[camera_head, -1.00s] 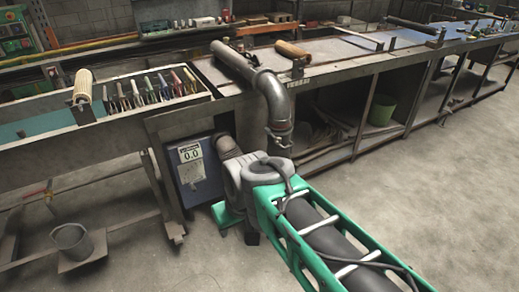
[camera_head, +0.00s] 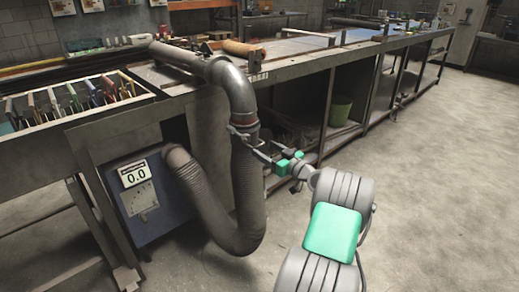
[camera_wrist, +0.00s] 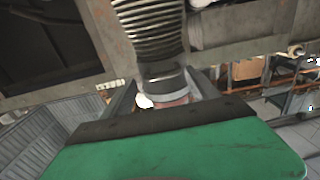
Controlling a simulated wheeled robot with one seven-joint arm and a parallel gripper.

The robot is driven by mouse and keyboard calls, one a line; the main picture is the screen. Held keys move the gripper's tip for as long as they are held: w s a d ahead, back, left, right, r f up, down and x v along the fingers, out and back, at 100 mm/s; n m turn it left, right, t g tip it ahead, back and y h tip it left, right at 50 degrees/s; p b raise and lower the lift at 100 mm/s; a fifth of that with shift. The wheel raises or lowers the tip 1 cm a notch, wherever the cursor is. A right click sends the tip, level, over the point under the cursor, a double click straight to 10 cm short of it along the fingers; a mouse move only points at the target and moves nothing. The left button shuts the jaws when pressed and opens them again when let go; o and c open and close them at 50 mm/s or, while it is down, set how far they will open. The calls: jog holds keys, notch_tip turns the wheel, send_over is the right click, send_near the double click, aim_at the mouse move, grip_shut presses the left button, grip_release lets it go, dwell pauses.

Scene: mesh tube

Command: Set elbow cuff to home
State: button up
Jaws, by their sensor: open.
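The metal elbow pipe (camera_head: 232,85) bends down off the bench edge. Its cuff (camera_head: 243,130), a ring with a reddish band above it and a small lever-like piece, sits at the lower end where the grey corrugated hose (camera_head: 248,190) joins. My gripper (camera_head: 266,152) is just right of and slightly below the cuff, open, with its thin jaws pointing at it; whether they touch it I cannot tell.
A blue box reading 0.0 (camera_head: 143,200) stands under the bench at left, by the hose's other end. A rack of coloured-handled tools (camera_head: 75,100) is on the bench. The floor at right is clear.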

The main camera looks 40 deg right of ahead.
aim_at(260, 146)
jog(key=w, duration=0.4)
jog(key=shift+a, duration=0.2)
jog(key=shift+s+d, duration=0.1)
jog(key=shift+d, duration=0.05)
grip_shut()
dwell(0.3)
